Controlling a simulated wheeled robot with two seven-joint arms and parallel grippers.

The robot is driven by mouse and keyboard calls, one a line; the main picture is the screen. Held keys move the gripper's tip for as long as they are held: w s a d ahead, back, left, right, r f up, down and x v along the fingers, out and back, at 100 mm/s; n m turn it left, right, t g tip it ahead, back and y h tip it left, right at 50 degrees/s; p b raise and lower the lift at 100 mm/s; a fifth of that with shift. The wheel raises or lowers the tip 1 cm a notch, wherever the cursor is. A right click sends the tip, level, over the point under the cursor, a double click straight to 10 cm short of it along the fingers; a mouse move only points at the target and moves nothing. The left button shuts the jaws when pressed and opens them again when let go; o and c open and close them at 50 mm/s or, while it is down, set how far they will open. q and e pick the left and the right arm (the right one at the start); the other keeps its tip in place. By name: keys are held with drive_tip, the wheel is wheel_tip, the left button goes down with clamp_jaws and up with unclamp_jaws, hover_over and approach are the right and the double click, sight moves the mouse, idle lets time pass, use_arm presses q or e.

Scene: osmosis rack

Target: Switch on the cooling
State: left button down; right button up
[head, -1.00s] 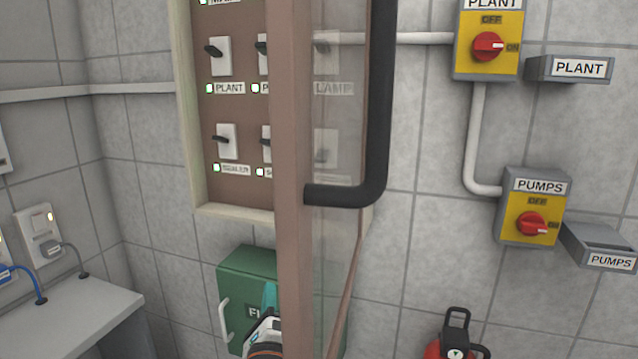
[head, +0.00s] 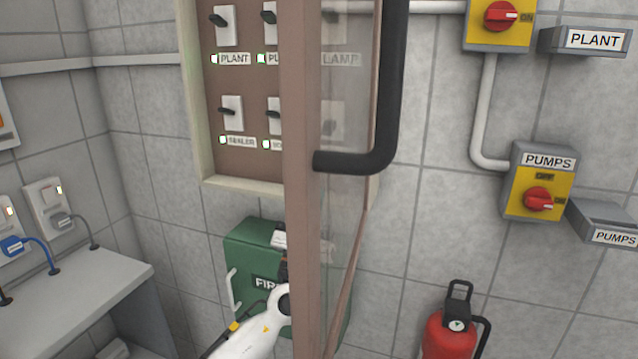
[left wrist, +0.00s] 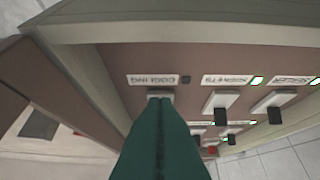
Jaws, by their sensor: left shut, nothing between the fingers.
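The cooling switch (left wrist: 160,95) has a white plate under an upside-down label reading COOLING (left wrist: 153,80). The small lamp (left wrist: 185,79) beside that label is dark. My left gripper (left wrist: 161,102) is shut and empty, its green fingers pointing at this plate and covering most of it. The lever's position is hidden, and I cannot tell whether the fingertips touch it. In the head view, my left arm rises from the bottom, and its gripper end is behind the door's edge. My right gripper is in neither view.
The cabinet door (head: 300,220) stands open toward me, with a black handle (head: 390,100). Neighbouring switches (left wrist: 222,103) have lit green lamps. A green box (head: 250,245) hangs below the cabinet. A red extinguisher (head: 450,335) and a PUMPS switch (head: 540,190) are at right.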

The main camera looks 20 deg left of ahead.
use_arm(q)
drive_tip(key=p+x, duration=0.2)
drive_tip(key=x, duration=0.7)
drive_tip(key=shift+r, duration=0.2)
drive_tip(key=s+r+p, duration=0.2)
drive_tip(key=r+p, duration=0.1)
drive_tip(key=shift+f, duration=0.1)
